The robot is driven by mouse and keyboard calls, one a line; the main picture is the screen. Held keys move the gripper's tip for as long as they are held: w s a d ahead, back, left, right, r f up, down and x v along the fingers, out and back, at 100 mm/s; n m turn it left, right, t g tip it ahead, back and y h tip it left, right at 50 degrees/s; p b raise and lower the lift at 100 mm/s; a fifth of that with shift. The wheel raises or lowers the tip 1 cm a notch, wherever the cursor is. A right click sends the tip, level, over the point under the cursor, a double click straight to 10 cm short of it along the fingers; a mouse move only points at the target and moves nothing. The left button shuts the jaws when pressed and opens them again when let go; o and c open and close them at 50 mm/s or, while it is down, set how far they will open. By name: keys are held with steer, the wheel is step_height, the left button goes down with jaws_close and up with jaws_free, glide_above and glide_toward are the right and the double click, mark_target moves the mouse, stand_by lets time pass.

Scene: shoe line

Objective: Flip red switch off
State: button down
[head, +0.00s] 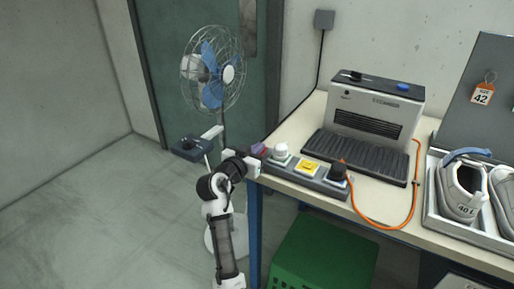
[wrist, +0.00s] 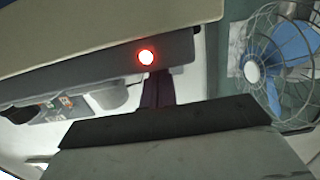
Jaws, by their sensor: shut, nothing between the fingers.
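In the wrist view a round red light (wrist: 146,57) glows, pale in the middle with a red rim, on the side of a dark grey power strip (wrist: 105,60). No separate switch lever can be made out. My gripper (wrist: 158,82) is shut and empty, its dark purplish fingertips at the strip's edge, just below the light in the picture. I cannot tell whether they touch it. In the head view my gripper (head: 259,149) is at the left end of the power strip (head: 310,182); the red light is hidden there.
A grey heater-like machine (head: 375,112) stands behind. A fan (head: 212,75) stands left; a green crate (head: 320,255) sits below.

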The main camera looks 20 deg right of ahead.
steer(key=y+p, duration=0.1)
steer(key=p, duration=0.1)
steer(key=g+y+p, duration=0.1)
steer(key=p, duration=0.2)
steer(key=shift+w+d+r+g, duration=0.2)
steer(key=shift+r+g, duration=0.1)
steer(key=shift+r, duration=0.05)
steer(key=shift+f+g+y+p, duration=0.15)
steer(key=shift+g+y+p, duration=0.25)
steer(key=shift+p, duration=0.45)
steer(key=shift+f+y, duration=0.3)
steer(key=shift+f, duration=0.1)
